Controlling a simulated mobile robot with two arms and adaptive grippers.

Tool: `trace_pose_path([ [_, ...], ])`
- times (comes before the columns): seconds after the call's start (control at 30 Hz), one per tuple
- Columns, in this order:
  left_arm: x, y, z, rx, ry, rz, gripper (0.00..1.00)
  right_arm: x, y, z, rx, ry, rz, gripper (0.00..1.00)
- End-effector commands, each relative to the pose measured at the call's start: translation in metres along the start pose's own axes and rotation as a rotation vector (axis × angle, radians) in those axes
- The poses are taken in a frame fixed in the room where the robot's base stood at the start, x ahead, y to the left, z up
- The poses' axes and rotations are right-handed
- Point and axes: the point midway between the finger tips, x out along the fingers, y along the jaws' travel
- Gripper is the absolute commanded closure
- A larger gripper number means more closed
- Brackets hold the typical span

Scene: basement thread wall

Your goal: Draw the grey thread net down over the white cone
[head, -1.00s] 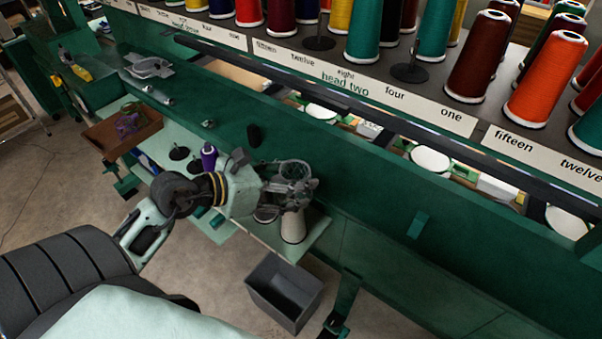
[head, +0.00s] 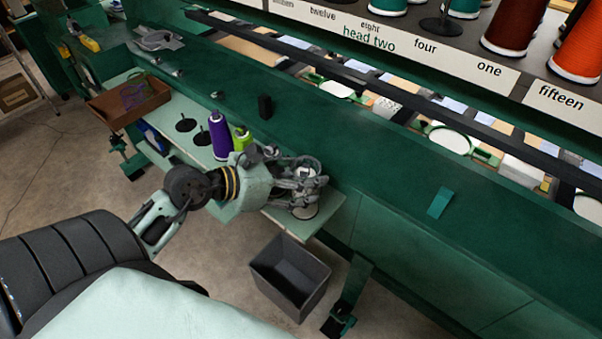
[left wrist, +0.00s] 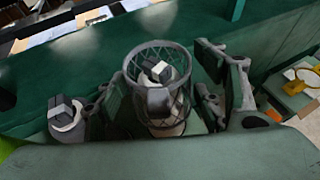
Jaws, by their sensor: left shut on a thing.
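The white cone (head: 307,210) stands on the pale green shelf under my left gripper; only its lower part shows in the head view, with the fingers in front of its upper part. The grey thread net (left wrist: 183,103) is an open mesh sleeve with a round rim. In the left wrist view it hangs between my fingers, with a white part of the cone (left wrist: 168,129) showing within and below it. My left gripper (head: 308,184) is shut on the net, low over the cone. How far down the net reaches is hard to tell. My right gripper is out of view.
A purple cone (head: 220,134) and a green cone (head: 242,140) stand on the shelf (head: 327,207) left of the gripper. A brown tray (head: 110,105) lies farther left. A dark grey bin (head: 291,278) is on the floor below. The green machine beam (head: 390,175) runs behind.

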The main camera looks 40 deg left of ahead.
Motion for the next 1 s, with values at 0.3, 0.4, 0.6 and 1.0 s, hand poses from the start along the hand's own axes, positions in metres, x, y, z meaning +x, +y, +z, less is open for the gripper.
trace_pose_path([
  [0.3,0.014,0.001,-0.034,-0.001,0.000,0.001,0.50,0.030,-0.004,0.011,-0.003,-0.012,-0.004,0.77],
  [0.4,0.018,0.001,-0.043,-0.001,0.000,0.001,0.50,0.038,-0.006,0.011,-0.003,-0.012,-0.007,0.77],
  [0.6,0.024,0.001,-0.056,-0.001,0.000,0.001,0.50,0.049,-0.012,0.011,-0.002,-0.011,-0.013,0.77],
  [1.0,0.024,0.001,-0.058,0.000,0.000,0.000,0.50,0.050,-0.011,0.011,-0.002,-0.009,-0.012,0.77],
])
